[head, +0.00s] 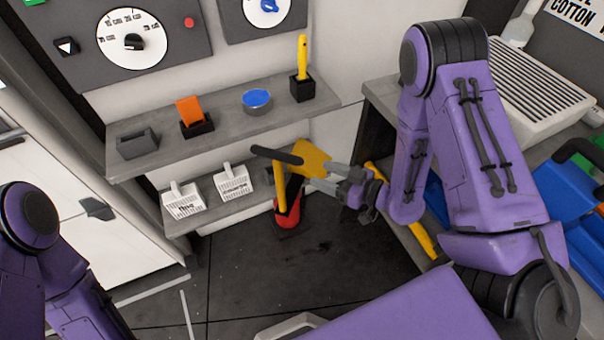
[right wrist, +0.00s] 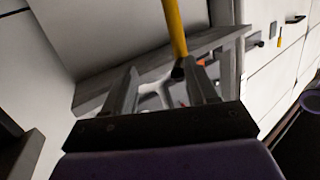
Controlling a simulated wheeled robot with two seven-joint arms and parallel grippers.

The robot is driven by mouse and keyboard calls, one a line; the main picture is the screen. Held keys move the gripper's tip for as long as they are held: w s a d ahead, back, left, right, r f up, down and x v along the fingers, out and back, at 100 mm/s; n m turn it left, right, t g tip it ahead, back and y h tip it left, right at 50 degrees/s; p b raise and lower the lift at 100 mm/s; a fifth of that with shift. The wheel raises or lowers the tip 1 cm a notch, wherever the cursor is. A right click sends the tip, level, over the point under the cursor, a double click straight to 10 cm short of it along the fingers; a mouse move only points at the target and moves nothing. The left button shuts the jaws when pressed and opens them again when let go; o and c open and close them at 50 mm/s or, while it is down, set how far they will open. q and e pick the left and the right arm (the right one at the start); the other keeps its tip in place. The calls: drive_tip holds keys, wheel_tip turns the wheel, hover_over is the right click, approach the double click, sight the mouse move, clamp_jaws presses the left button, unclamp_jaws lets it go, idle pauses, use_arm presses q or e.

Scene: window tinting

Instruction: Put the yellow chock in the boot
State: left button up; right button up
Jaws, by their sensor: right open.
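A yellow flat-looking piece (head: 312,158), which may be the chock, shows just beyond the fingers of my right gripper (head: 318,178). A red container (head: 288,212) with a dark opening stands low by the shelf end and may be the boot. A yellow shaft (head: 280,185) with a black crosswise grip stands at it. My right gripper is open; I cannot tell whether it touches the yellow piece. In the right wrist view a yellow bar (right wrist: 175,28) with a black end shows beyond the open fingers (right wrist: 163,85). My left gripper is out of view.
The upper shelf (head: 230,125) holds an orange piece (head: 190,110) in a black holder, a blue-topped tin (head: 257,99) and a yellow stick (head: 302,60) in a black holder. White baskets (head: 233,181) stand on the lower shelf. The dark floor (head: 250,270) is clear.

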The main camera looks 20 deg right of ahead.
sight(281, 155)
drive_tip(key=r+n+y, duration=0.1)
drive_tip(key=y, duration=0.1)
drive_tip(key=a+r+n+g+y, duration=0.1)
drive_tip(key=r+n+y, duration=0.1)
drive_tip(key=shift+w+r, duration=0.2)
drive_tip(key=shift+r, duration=0.05)
drive_tip(key=p+x, duration=0.1)
drive_tip(key=x, duration=0.3)
drive_tip(key=p+x, duration=0.1)
drive_tip(key=x, duration=0.4)
drive_tip(key=shift+w+f, duration=0.1)
drive_tip(key=shift+f, duration=0.15)
drive_tip(key=shift+w+a+f, duration=0.1)
drive_tip(key=shift+w+a, duration=0.15)
drive_tip(key=shift+a, duration=0.1)
drive_tip(key=shift+d, duration=0.1)
clamp_jaws()
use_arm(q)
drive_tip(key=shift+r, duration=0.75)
use_arm(e)
drive_tip(key=shift+w, duration=0.1)
